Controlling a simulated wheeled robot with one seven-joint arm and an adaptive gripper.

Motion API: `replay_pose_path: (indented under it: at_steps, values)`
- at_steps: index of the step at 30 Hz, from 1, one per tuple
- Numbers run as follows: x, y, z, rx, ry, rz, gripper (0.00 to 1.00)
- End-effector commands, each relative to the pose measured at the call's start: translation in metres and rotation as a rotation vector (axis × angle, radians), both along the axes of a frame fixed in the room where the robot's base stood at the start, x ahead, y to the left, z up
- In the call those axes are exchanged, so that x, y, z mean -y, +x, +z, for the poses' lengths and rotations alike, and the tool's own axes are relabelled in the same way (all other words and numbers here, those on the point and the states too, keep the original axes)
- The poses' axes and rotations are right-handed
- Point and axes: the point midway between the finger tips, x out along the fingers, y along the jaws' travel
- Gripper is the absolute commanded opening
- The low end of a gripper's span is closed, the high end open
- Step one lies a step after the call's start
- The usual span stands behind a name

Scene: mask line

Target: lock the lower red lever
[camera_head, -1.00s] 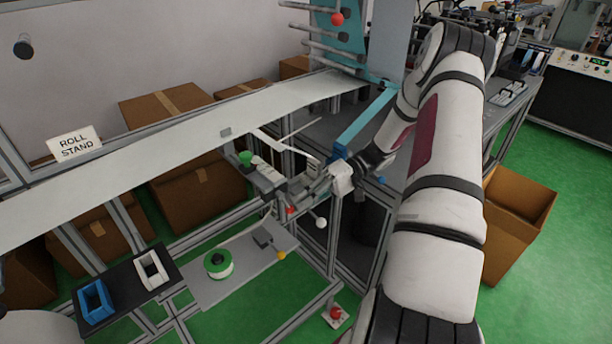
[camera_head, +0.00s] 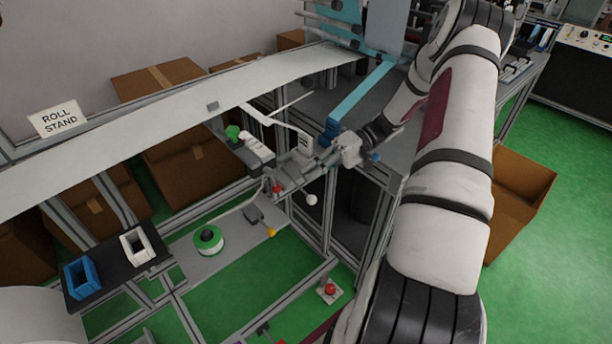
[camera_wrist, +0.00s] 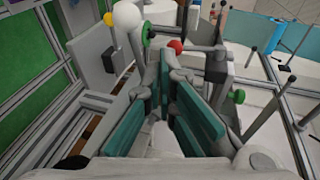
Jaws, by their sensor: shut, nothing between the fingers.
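A lever with a red ball knob (camera_head: 277,188) is beside the tip of my gripper (camera_head: 285,182) in the head view. In the wrist view the red knob (camera_wrist: 175,46) shows just beyond the teal-padded fingers (camera_wrist: 165,72). The fingers are shut with nothing between them. I cannot tell whether they touch the lever. Its lower part is hidden behind the fingers. Another red knob (camera_head: 330,289) stands on a small plate low on the frame, away from my gripper.
A white ball knob (camera_head: 312,200) and a yellow knob (camera_head: 271,232) are close by. A green knob (camera_head: 233,132) is to the upper left. A green-rimmed roll (camera_head: 208,240) lies on a grey plate. Frame bars and the blue bar (camera_head: 358,100) crowd the arm.

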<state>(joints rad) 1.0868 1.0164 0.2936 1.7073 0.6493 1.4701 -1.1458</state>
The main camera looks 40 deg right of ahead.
Motion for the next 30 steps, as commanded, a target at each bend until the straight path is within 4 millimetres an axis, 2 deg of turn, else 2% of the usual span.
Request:
replay_pose_path:
  at_steps: [9, 13, 18, 30]
  values:
    - [0.054, -0.007, 0.000, 0.001, -0.001, -0.003, 0.00]
    - [0.069, -0.009, 0.001, 0.001, -0.001, -0.003, 0.00]
    - [0.078, -0.012, 0.003, 0.000, 0.000, -0.002, 0.00]
    - [0.078, -0.012, 0.003, -0.001, 0.000, -0.001, 0.00]
